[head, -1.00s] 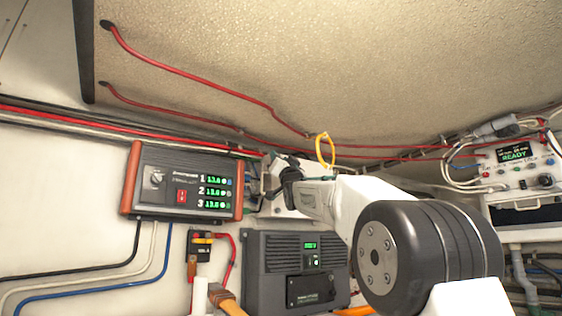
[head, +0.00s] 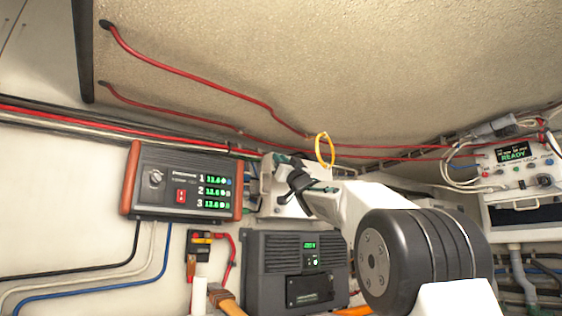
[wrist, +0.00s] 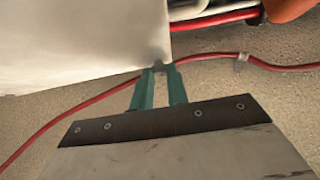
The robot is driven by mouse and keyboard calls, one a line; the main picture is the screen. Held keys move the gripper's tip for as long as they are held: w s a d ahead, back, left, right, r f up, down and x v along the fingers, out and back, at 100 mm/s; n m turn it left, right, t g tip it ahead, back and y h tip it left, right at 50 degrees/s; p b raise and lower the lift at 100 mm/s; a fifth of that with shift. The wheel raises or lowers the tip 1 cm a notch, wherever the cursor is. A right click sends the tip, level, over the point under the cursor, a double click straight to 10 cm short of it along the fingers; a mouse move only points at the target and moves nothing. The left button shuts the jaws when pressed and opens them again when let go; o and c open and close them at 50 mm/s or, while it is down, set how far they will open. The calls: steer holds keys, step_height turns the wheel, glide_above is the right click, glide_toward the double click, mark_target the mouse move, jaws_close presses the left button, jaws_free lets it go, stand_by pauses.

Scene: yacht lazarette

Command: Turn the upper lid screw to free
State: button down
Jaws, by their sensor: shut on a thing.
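A pale box with a flat lid (head: 267,201) is on the wall at the centre of the head view, partly hidden by my arm. In the wrist view the lid (wrist: 80,45) fills the upper left. My gripper (head: 281,158) reaches the box's upper part in the head view. In the wrist view the teal fingers of my gripper (wrist: 160,70) are close together at the lid's corner. They are shut on a small dark grey screw head (wrist: 158,58), mostly hidden between the tips. The screw's slot and thread cannot be seen.
A charger panel with orange ends (head: 180,182) is left of the box, and a dark grey unit (head: 294,270) is below. Red cables (head: 190,73) and a yellow loop (head: 324,151) run close above. A READY panel (head: 515,165) stands at right.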

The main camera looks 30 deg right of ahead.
steer(key=shift+w+d+r+n+g+y, duration=0.15)
steer(key=shift+n+g+y, duration=1.1)
steer(key=shift+n+y, duration=1.25)
steer(key=shift+s+d+n+g+y, duration=0.1)
steer(key=shift+d+n+g+y, duration=0.15)
steer(key=shift+n+g+y, duration=2.1)
steer(key=shift+w+d+r+n+g+y, duration=0.15)
steer(key=shift+n+y, duration=1.4)
steer(key=shift+n, duration=2)
steer(key=shift+s+n+g, duration=0.15)
steer(key=shift+n+g, duration=0.1)
steer(key=shift+n, duration=0.05)
steer(key=c, duration=1.4)
jaws_free()
steer(key=shift+o, duration=0.2)
steer(key=shift+d+f, duration=0.1)
steer(key=v, duration=0.7)
steer(key=shift+s+f, duration=0.15)
steer(key=shift+s, duration=0.1)
steer(key=shift+d, duration=0.15)
